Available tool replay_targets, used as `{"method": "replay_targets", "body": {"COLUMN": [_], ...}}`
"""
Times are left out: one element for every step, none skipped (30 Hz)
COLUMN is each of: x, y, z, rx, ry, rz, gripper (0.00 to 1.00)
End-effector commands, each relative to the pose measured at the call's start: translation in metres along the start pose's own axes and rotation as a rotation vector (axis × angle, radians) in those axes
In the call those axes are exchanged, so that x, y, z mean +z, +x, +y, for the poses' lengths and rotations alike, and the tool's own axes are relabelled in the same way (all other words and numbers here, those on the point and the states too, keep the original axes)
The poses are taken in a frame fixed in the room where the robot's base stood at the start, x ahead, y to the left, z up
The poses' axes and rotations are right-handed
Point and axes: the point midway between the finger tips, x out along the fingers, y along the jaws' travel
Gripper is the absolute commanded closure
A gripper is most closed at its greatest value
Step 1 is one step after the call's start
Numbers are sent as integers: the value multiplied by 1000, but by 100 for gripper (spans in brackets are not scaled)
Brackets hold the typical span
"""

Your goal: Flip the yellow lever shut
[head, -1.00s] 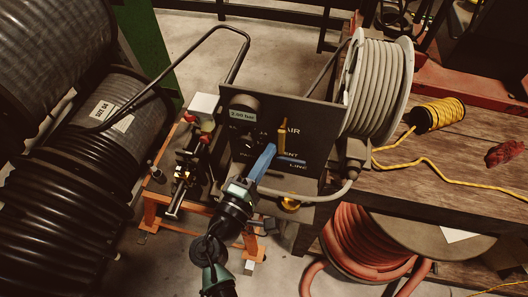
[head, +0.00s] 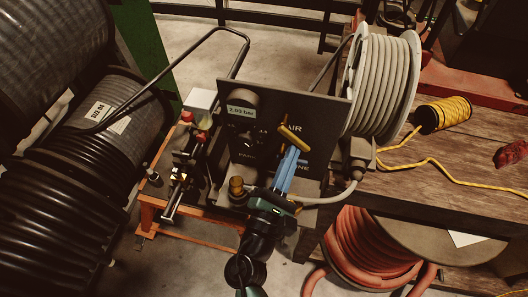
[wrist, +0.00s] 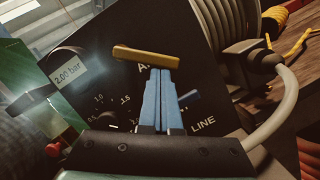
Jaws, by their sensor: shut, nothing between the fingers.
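The yellow lever (head: 294,137) is on the dark upright panel (head: 262,150). In the head view it slants from upper left to lower right. In the wrist view the yellow lever (wrist: 146,56) lies nearly level across the picture, above my fingertips. My gripper (head: 292,152) has blue fingers that are shut together and empty. In the wrist view my gripper (wrist: 161,72) has its tips right at the lever's lower edge, apparently touching it. My fingers hide part of the panel and its lettering.
A gauge reading 2.00 bar (head: 241,111) is at the panel's upper left. A grey hose reel (head: 380,85) stands right of the panel, with its pale hose (head: 330,197) curving below.

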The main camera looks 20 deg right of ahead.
Motion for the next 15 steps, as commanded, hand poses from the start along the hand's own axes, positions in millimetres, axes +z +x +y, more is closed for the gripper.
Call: {"method": "replay_targets", "body": {"x": [3, 4, 6, 8, 10, 12, 13, 15, 17, 19, 20, 22, 24, 25, 25], "y": [0, 1, 1, 2, 2, 2, 3, 3, 4, 4, 5, 5, 6, 6, 6], "z": [-3, -3, -4, -4, -5, -6, -6, -6, -6, -7, -7, -7, -7, -7, -7], "rx": [10, 17, 27, 34, 40, 49, 57, 63, 71, 78, 85, 91, 97, 104, 109], "ry": [-44, -71, -108, -135, -163, -200, -226, -253, -287, -312, -338, -369, -392, -413, -432], "rz": [-3, -3, -3, -3, -2, -2, -3, -2, -3, -3, -2, -3, -3, -2, -3], "gripper": [100, 100, 100, 100, 100, 100, 100, 100, 100, 100, 100, 100, 100, 100, 100]}}
